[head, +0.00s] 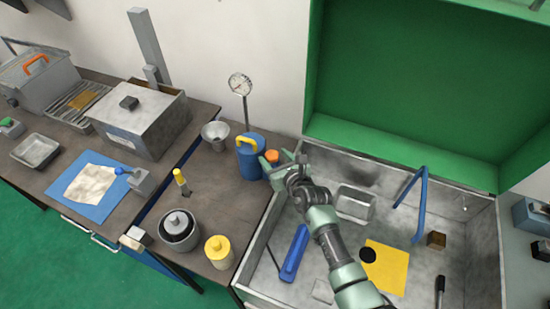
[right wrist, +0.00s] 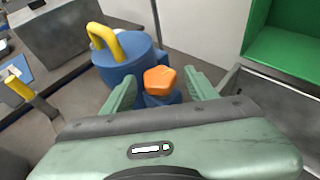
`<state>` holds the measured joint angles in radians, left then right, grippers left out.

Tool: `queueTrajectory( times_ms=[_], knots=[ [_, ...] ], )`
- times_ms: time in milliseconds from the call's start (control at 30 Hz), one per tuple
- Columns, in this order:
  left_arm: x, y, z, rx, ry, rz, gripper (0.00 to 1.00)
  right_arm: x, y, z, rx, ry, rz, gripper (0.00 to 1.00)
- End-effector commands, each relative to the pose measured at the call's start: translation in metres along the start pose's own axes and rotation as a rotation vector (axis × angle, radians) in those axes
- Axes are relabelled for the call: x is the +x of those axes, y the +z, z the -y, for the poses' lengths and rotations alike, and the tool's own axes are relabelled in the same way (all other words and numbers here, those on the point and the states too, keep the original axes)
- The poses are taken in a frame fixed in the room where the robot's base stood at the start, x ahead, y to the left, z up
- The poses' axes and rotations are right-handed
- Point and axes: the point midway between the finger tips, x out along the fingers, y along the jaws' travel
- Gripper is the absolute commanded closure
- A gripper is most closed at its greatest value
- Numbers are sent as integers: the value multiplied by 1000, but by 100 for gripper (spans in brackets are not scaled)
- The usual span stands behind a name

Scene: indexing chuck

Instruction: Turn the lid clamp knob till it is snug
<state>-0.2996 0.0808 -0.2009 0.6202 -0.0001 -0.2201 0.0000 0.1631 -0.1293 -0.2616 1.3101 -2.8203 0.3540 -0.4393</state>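The orange knob (head: 271,156) sits on a small blue mount at the right side of the blue pot (head: 249,160), which has a yellow handle on its lid. My right gripper (head: 278,161) is at the knob, coming in from the right. In the right wrist view the faceted orange knob (right wrist: 160,80) shows between the two green fingers, with a gap on each side. The right gripper (right wrist: 161,88) is open and holds nothing. The blue pot (right wrist: 128,66) stands just beyond the left finger. My left gripper is not in view.
A gauge on a stand (head: 240,87) and a metal funnel (head: 215,133) stand near the pot. A grey pot (head: 179,228) and a yellow-lidded jar (head: 218,248) are nearer. The grey tray's raised wall (head: 262,232) runs beside the table, below my right arm.

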Motion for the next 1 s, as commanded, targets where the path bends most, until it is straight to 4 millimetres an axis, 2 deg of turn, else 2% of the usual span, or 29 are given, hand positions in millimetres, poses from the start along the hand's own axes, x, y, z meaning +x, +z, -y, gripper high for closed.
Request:
queueTrajectory(
  times_ms=[367,467,800,1000],
  knots=[
    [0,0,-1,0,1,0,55,-3,0,0,2,1,0,39],
    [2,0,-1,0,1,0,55,-11,-1,0,3,0,1,39],
    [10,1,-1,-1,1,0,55,-61,-2,0,3,0,0,39],
    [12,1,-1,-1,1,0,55,-76,0,0,1,0,1,39]
  ],
)
